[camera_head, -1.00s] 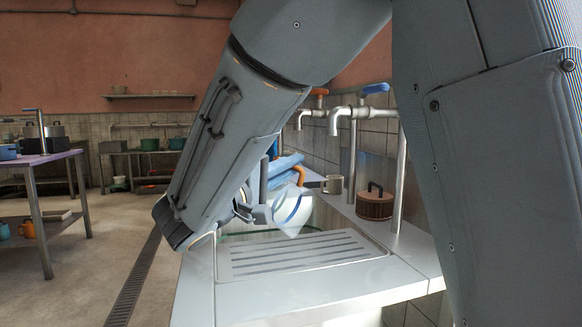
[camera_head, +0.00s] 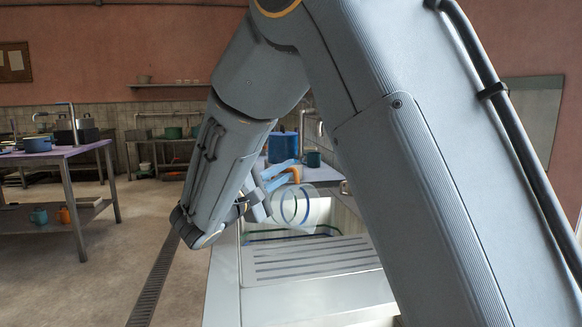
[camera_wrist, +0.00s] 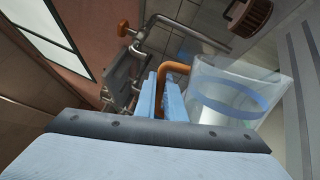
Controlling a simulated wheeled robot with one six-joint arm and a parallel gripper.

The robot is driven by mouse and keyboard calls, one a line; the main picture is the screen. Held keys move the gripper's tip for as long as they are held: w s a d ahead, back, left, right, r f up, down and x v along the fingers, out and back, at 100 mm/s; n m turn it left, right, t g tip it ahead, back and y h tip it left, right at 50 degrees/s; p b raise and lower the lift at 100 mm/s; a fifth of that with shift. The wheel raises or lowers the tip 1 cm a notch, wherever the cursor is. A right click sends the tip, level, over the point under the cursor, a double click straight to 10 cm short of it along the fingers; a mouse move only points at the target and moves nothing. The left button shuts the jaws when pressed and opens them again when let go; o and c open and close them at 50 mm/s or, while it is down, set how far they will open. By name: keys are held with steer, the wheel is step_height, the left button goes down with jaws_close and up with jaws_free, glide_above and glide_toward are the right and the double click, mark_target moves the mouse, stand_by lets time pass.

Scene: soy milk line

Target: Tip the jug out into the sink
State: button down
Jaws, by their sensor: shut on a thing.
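The clear jug (camera_head: 312,207) with blue bands is tilted well over, almost on its side, above the sink (camera_head: 322,231). Its orange handle (camera_head: 295,174) is between the blue fingers of my gripper (camera_head: 280,176), which is shut on it. In the wrist view the jug (camera_wrist: 262,88) lies to the right of my gripper (camera_wrist: 160,98), and the handle (camera_wrist: 176,67) curves over the fingers. A pale patch shows inside the jug; I cannot tell whether it is liquid.
A slotted drainboard (camera_head: 315,259) lies in front of the sink. A blue container (camera_head: 283,147) and a dark teal mug (camera_head: 313,159) stand behind it. A tap with an orange knob (camera_wrist: 124,29) and a brown wooden pot (camera_wrist: 248,16) show in the wrist view. Floor is open at left.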

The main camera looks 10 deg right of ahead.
steer(key=n+p, duration=0.1)
steer(key=w+a+n+p, duration=0.1)
steer(key=w+n+p, duration=0.1)
steer(key=shift+a+r+y, duration=0.25)
steer(key=shift+a+y, duration=0.05)
steer(key=w+a+n+p, duration=0.1)
steer(key=p, duration=0.1)
steer(key=w+n+p, duration=0.1)
steer(key=n, duration=0.1)
steer(key=shift+w+a+n+t+y+p, duration=0.3)
steer(key=shift+a+y+p, duration=0.05)
steer(key=shift+a+y, duration=0.05)
steer(key=n+p, duration=0.1)
steer(key=f+n, duration=0.1)
steer(key=n+p, duration=0.1)
steer(key=shift+w+a+f+y+p, duration=0.15)
steer(key=shift+w+a+y+p, duration=0.15)
steer(key=shift+w+p, duration=0.1)
step_height(320, 180, down, 6)
steer(key=n+y+p, duration=0.1)
steer(key=n+p, duration=0.3)
steer(key=n, duration=0.3)
steer(key=shift+w+a+f, duration=0.15)
steer(key=shift+w+f, duration=0.05)
steer(key=shift+w, duration=0.05)
